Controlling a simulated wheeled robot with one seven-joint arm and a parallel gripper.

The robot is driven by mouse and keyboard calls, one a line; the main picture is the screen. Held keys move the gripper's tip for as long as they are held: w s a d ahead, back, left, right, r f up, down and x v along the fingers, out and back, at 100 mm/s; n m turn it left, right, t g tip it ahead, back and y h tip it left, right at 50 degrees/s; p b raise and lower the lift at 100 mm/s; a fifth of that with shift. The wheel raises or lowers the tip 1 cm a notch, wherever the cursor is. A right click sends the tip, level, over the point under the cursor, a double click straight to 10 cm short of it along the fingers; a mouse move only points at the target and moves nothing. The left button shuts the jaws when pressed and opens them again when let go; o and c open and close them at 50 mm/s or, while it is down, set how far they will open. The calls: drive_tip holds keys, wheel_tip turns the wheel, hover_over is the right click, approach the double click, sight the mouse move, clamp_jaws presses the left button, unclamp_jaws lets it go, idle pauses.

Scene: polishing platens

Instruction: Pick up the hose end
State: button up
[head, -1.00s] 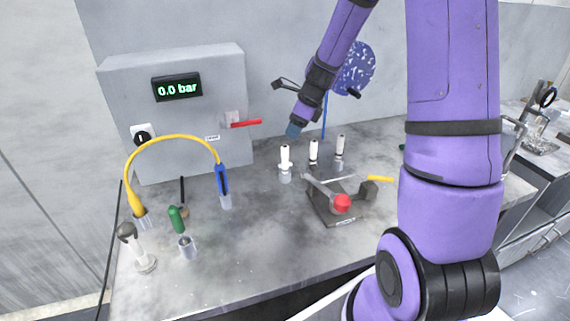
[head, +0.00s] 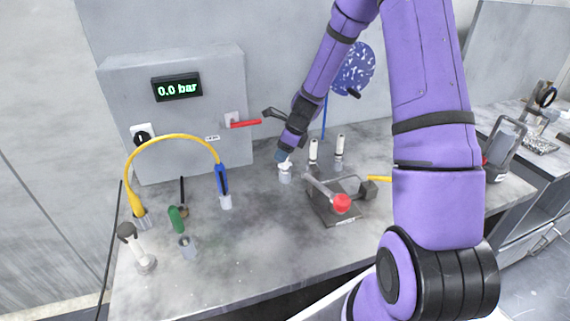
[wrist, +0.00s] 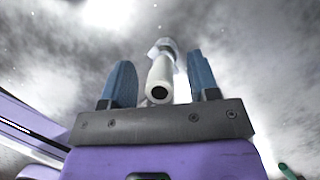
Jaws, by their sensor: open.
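A yellow hose (head: 178,138) arches in front of the grey box. Its left end has a yellow sleeve (head: 136,203) in a clear holder. Its other end is a blue hose end (head: 222,179) standing in a holder on the bench. My gripper (head: 283,156) is to the right of the blue hose end, apart from it, down at a white-topped piece (head: 285,168) in a grey holder. In the wrist view my gripper (wrist: 160,72) is open, its blue fingers on either side of a white tube (wrist: 160,82) with a dark hole. Contact cannot be told.
Two more white-topped pieces (head: 313,152) stand just right of my gripper. A clamp with a red knob (head: 341,204) is in front of them. A red lever (head: 245,124) sticks out of the box, close to my wrist. A green-topped piece (head: 176,219) stands front left.

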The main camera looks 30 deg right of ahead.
drive_tip(key=shift+w+a+f, duration=0.1)
drive_tip(key=shift+w+f, duration=0.05)
drive_tip(key=shift+f, duration=0.3)
drive_tip(key=c, duration=1)
drive_tip(key=shift+r, duration=0.1)
